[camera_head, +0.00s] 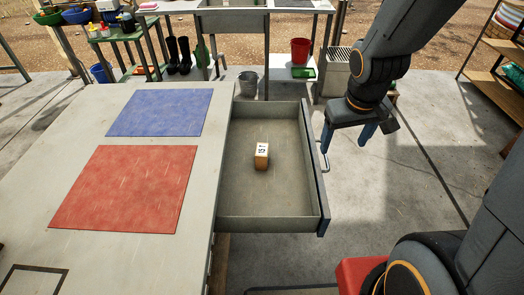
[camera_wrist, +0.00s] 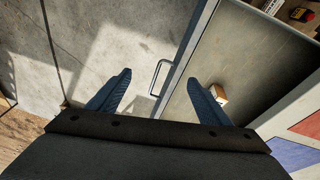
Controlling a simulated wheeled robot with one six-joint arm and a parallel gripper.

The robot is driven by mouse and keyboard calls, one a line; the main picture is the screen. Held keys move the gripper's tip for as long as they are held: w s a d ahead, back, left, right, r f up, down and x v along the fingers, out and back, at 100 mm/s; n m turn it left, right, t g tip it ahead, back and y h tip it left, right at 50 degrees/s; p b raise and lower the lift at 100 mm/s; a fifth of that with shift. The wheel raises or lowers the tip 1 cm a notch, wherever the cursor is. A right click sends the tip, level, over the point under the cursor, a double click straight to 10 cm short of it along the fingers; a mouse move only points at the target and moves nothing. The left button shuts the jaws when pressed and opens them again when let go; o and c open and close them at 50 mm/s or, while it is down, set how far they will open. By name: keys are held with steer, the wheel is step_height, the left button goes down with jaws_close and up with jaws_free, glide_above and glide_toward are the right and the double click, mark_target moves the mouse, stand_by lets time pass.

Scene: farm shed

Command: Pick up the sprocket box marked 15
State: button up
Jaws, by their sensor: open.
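The sprocket box (camera_head: 261,157) is a small brown box with a white label on top that appears to read 15. It stands inside an open drawer (camera_head: 240,212) at the right side of the table. It also shows in the wrist view (camera_wrist: 219,93), just right of the right finger. My gripper (camera_head: 346,140) is open and empty. In the head view it appears to the right of the drawer front, near the handle. In the wrist view its two fingers (camera_wrist: 157,85) spread apart with the drawer handle (camera_wrist: 159,77) between them in the picture.
A blue mat (camera_head: 160,112) and a red mat (camera_head: 125,190) lie on the table (camera_head: 90,110) left of the drawer. A metal bucket (camera_head: 248,84) stands behind the drawer. A red bucket (camera_head: 300,50) is at the back. The drawer around the box is otherwise bare.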

steer(key=w+a+f+n+t+y+b, duration=0.1)
steer(key=w+f+n+t+y, duration=0.15)
steer(key=w, duration=0.65)
steer(key=w+a+f+n+t+y+b, duration=0.1)
steer(key=w+f+n+t, duration=0.25)
steer(key=w, duration=0.55)
steer(key=n+g+y+b, duration=0.2)
steer(key=n+g+y, duration=0.5)
steer(key=n+y, duration=0.3)
glide_toward(263, 149)
steer(key=m, duration=0.1)
steer(key=shift+y, duration=0.35)
steer(key=shift+f+p+x, duration=0.15)
steer(key=shift+p+x, duration=0.25)
steer(key=shift+x, duration=1.5)
steer(key=shift+f+p+x, duration=0.2)
steer(key=shift+p+x, duration=0.2)
steer(key=shift+x, duration=1.5)
steer(key=shift+d, duration=0.15)
steer(key=c, duration=1.2)
